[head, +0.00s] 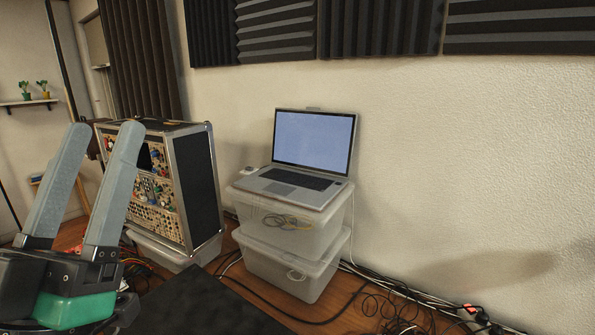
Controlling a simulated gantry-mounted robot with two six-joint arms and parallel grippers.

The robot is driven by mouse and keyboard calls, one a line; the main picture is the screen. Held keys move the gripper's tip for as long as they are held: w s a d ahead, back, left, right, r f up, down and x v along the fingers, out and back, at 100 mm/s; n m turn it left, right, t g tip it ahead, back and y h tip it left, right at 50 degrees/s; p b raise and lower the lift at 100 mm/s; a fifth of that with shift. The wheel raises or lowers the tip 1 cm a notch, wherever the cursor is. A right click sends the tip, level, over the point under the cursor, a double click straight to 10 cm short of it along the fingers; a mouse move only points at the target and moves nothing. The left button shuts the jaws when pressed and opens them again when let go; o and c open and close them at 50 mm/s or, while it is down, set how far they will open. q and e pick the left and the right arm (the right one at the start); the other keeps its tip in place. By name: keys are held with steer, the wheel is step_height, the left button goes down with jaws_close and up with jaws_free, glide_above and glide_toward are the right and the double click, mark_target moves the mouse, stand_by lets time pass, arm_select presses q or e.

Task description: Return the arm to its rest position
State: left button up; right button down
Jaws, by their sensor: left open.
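My left gripper (103,133) is in the head view at the lower left, close to the camera. Its two grey fingers point upward and stand apart, with nothing seen between them but the background. The gripper overlaps the left part of the synth case (197,180) in the picture and hides some of it; how far apart they are in depth I cannot tell. The case stands upright with its panel of knobs and cables facing left. My right gripper is not in view.
An open laptop (314,143) sits on two stacked clear plastic bins (288,267) beside the case. Loose cables (376,305) and a power strip (476,314) lie on the wooden surface. A black flat surface (205,305) is in front. Foam panels (383,27) line the wall.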

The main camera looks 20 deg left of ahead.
arm_select(q)
steer(key=s+d+r+m+h, duration=0.1)
steer(key=s+d+m+h, duration=0.15)
steer(key=d+h, duration=0.35)
step_height(320, 180, up, 38)
steer(key=w+p, duration=0.1)
steer(key=p, duration=3.7)
steer(key=shift+w+a+f+m, duration=0.15)
steer(key=shift+f+m, duration=0.05)
steer(key=shift+m, duration=0.15)
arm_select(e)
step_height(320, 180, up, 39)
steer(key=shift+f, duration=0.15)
